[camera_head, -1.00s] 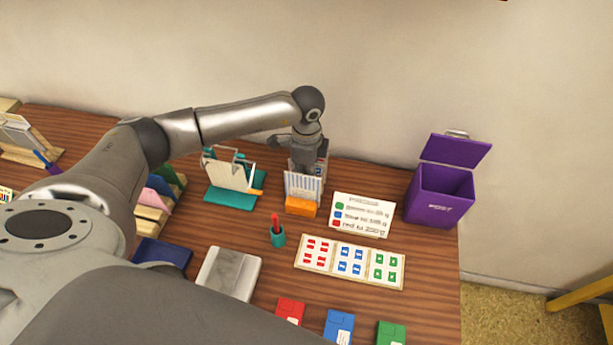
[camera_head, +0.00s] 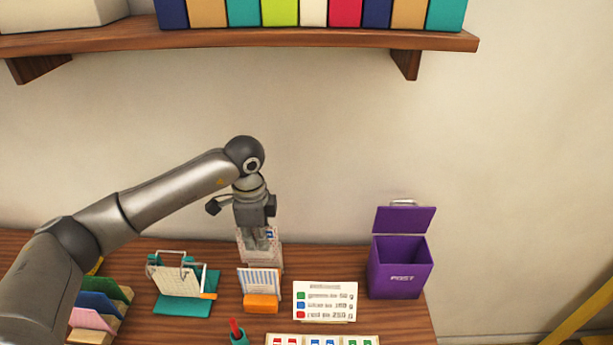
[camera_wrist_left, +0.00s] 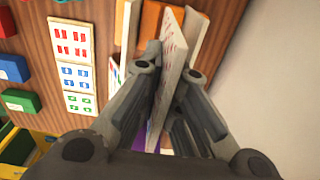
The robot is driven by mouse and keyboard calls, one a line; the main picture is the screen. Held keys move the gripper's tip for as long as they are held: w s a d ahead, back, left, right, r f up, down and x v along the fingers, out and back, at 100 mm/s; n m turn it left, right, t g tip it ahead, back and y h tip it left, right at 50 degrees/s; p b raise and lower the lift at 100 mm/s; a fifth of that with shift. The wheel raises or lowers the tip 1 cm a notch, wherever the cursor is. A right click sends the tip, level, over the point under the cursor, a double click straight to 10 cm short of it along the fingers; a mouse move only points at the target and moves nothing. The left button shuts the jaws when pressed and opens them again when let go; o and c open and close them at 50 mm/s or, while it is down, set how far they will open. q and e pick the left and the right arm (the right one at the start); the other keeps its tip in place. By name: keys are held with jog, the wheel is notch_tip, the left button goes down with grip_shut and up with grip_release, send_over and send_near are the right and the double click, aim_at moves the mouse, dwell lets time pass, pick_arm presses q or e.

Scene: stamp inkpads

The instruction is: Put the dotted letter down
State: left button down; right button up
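My left gripper (camera_head: 258,243) is shut on the dotted letter (camera_head: 246,253), a pale envelope with small marks and a blue patch near its upper right. It holds the letter upright behind a striped card (camera_head: 259,281) in an orange block (camera_head: 261,303). In the left wrist view the letter (camera_wrist_left: 174,48) is seen nearly edge-on between the two fingers, its speckled face to the right. I cannot tell whether its lower edge touches anything. My right gripper is in neither view.
A teal rack (camera_head: 186,304) with a calendar-like card stands left. A wooden shelf (camera_head: 300,40) runs above.

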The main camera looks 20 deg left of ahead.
pick_arm(q)
notch_tip(320, 180, up, 8)
jog(key=p, duration=0.3)
jog(key=s+d+r+n+b, duration=0.1)
jog(key=s+d+n+b, duration=0.2)
jog(key=s+d+n, duration=0.3)
jog(key=s+n, duration=0.4)
jog(key=n, duration=0.5)
jog(key=shift+s+d+r, duration=0.15)
jog(key=shift+r, duration=0.1)
dwell(1.0)
